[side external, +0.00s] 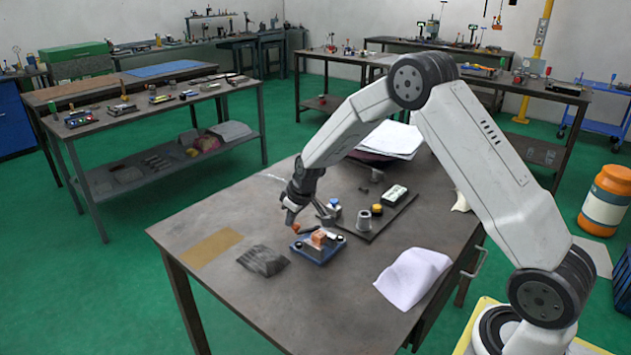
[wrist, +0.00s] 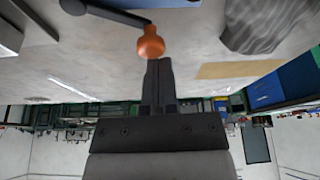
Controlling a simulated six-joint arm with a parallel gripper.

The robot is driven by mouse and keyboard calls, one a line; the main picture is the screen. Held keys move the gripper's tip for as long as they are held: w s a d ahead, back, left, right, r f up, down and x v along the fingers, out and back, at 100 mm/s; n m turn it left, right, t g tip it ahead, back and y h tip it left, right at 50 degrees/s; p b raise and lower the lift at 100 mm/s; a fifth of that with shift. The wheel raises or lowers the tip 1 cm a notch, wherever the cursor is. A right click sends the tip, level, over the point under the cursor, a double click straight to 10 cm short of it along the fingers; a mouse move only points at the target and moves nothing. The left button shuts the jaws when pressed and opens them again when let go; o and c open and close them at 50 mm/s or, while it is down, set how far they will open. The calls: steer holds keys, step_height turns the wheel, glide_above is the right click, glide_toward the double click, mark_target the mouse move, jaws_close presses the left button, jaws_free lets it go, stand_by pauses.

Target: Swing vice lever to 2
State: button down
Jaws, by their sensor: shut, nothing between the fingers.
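The vice (side external: 318,248) has a blue base and an orange block on top, and sits on the table. Its lever shows in the wrist view as a dark bar (wrist: 108,14) ending in an orange ball knob (wrist: 150,43). In the side view the small orange knob (side external: 297,228) is at the vice's left, just under my gripper (side external: 290,218). In the wrist view my gripper (wrist: 158,64) is shut and empty, its fingertips right at the knob. I cannot tell whether they touch it. The numbered positions are not legible.
A dark board (side external: 378,216) with a grey cylinder and a yellow-topped part lies behind the vice. A crumpled dark cloth (side external: 264,260) lies to the left, and a white cloth (side external: 412,277) to the right. The table's front is bare.

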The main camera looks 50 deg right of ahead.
mark_target(297, 226)
steer(key=shift+s+a+n, duration=0.15)
steer(key=shift+s+n, duration=0.2)
steer(key=shift+n, duration=0.05)
steer(key=shift+s+a, duration=0.3)
steer(key=shift+s, duration=0.4)
steer(key=shift+d, duration=0.15)
steer(key=shift+w+d, duration=0.15)
steer(key=shift+d, duration=0.5)
steer(key=shift+w, duration=0.1)
steer(key=shift+w+a+r, duration=0.15)
steer(key=shift+w+a, duration=0.05)
steer(key=shift+w, duration=0.35)
steer(key=shift+w+a+r, duration=0.1)
steer(key=shift+w+a, duration=0.15)
steer(key=shift+w, duration=0.3)
steer(key=shift+w+a+r, duration=0.15)
steer(key=shift+w+a, duration=0.05)
steer(key=shift+w, duration=0.35)
steer(key=shift+w+r, duration=0.1)
steer(key=shift+r, duration=0.25)
steer(key=v, duration=0.9)
steer(key=shift+d+r, duration=0.15)
steer(key=shift+d, duration=0.25)
